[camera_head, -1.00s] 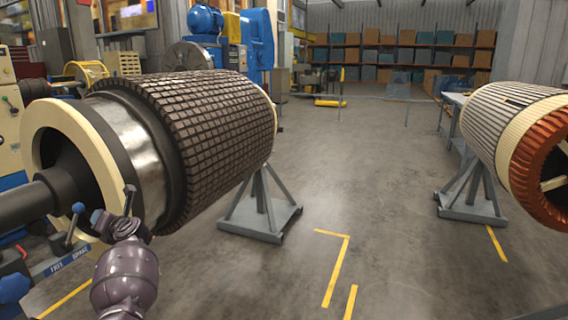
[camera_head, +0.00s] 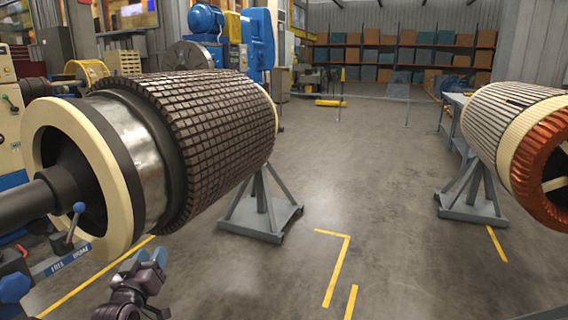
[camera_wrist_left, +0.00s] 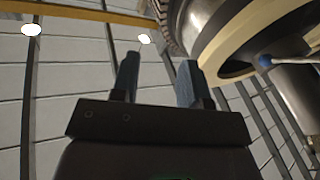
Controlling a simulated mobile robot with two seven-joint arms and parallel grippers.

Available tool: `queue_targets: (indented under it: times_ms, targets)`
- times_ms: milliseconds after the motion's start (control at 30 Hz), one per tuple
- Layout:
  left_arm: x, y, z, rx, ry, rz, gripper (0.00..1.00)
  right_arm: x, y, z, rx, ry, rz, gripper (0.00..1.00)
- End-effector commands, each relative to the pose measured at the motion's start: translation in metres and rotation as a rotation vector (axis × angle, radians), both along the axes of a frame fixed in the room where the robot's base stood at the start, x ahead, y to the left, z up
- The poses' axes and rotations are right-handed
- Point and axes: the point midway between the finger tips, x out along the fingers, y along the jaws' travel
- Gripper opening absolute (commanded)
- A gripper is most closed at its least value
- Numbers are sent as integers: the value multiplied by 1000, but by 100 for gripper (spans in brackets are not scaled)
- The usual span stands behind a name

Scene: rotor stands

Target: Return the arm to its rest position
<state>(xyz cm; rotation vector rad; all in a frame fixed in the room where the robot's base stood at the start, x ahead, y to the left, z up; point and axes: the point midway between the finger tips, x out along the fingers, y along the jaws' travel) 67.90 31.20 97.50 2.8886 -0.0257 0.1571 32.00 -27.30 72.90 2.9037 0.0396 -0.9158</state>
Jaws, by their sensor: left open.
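My left gripper (camera_head: 143,262) is low at the lower left of the head view, below and in front of the large dark rotor (camera_head: 215,130). It is open and empty. In the left wrist view its two blue-grey fingers (camera_wrist_left: 157,82) stand apart, with nothing between them. The rotor's cream end ring (camera_head: 105,165) also shows at the upper right of the wrist view (camera_wrist_left: 240,62). A lever with a blue knob (camera_head: 77,208) stands by the "FREE / BRAKE" plate (camera_head: 70,260), left of the gripper and apart from it. My right gripper is not in view.
The rotor rests on a grey stand (camera_head: 262,215). A second rotor with a copper-coloured end (camera_head: 540,165) is on a stand (camera_head: 470,208) at the right. Open concrete floor (camera_head: 370,190) with yellow lines lies between them. Shelves with bins (camera_head: 400,55) line the back.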

Motion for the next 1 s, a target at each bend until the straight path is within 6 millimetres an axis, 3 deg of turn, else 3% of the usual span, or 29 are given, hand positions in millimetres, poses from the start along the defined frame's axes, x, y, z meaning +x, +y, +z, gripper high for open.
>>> queue_targets:
  times_ms: [100,400,800,1000]
  targets:
    - [-41,-11,-43,132,108,-8,41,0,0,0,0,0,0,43]
    - [-151,-34,-127,341,333,-39,41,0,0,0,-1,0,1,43]
    - [-308,-48,-220,358,607,-92,41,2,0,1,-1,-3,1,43]
    - [-351,-40,-242,350,696,-83,41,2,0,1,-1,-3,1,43]
